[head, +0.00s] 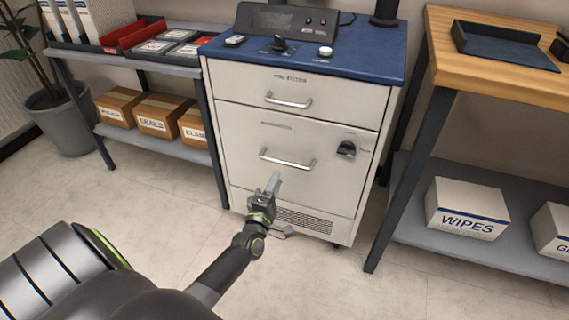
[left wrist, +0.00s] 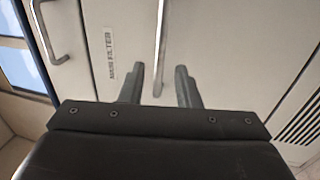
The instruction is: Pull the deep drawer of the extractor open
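The extractor (head: 228,90) is a white cabinet with a blue top. Its deep drawer (head: 335,190) is shut, with a horizontal silver bar handle (head: 287,160) and a black latch-like knob (head: 347,149) at its right. My left gripper (head: 272,183) is just below and in front of this handle in the head view. In the left wrist view the gripper (left wrist: 161,78) is open, and the handle (left wrist: 159,45) lines up with the gap between the fingers. I cannot tell whether the fingers reach around it. My right gripper is not in view.
The shallow upper drawer (head: 240,85) is shut, with its own handle (head: 288,101). A shelf (head: 160,144) with boxes stands left, and a wooden-topped bench (head: 500,75) stands right. A vent grille (head: 305,219) is below the deep drawer. The floor in front is clear apart from my arm.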

